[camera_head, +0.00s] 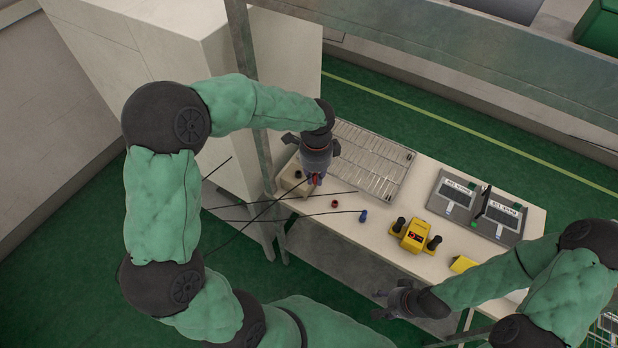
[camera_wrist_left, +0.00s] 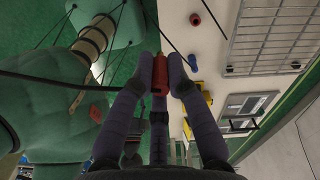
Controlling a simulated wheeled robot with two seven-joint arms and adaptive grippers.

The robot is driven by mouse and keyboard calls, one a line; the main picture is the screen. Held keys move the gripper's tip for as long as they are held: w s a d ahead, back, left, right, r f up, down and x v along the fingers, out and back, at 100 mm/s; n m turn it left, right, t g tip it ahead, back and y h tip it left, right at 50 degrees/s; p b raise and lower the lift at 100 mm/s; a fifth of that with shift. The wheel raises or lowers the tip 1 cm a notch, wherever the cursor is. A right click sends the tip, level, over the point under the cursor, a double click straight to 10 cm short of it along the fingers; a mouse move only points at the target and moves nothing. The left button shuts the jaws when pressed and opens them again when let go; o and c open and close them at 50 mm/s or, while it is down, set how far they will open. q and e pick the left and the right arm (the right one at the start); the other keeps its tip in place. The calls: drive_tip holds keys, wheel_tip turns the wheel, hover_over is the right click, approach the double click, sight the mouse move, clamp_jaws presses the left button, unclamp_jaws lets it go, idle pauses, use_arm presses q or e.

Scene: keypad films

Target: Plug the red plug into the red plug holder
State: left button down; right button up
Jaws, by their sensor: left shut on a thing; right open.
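My left gripper (camera_head: 314,182) is shut on the red plug (camera_wrist_left: 160,76), which sits upright between the fingertips in the left wrist view. In the head view the gripper mostly hides the plug, over the left end of the table. A small red round piece (camera_head: 334,204), possibly the red plug holder, stands on the table just right of and nearer than the gripper; it also shows in the left wrist view (camera_wrist_left: 195,19). My right gripper (camera_head: 392,301) is open and empty, off the table's front edge.
A blue plug (camera_head: 363,216) stands right of the red piece. A dark round piece (camera_head: 298,174) sits at the left end. A wire rack (camera_head: 370,160), yellow device (camera_head: 415,236) and grey display boxes (camera_head: 473,207) occupy the table (camera_head: 390,255). Black cables cross its left end.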

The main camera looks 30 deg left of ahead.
use_arm(q)
drive_tip(key=w+d+p, duration=0.1)
drive_tip(key=w+d, duration=0.3)
drive_tip(key=w, duration=0.3)
drive_tip(key=shift+w+d, duration=0.25)
use_arm(e)
drive_tip(key=shift+r, duration=0.7)
use_arm(q)
drive_tip(key=shift+s+f, duration=0.1)
use_arm(e)
drive_tip(key=shift+f, duration=0.1)
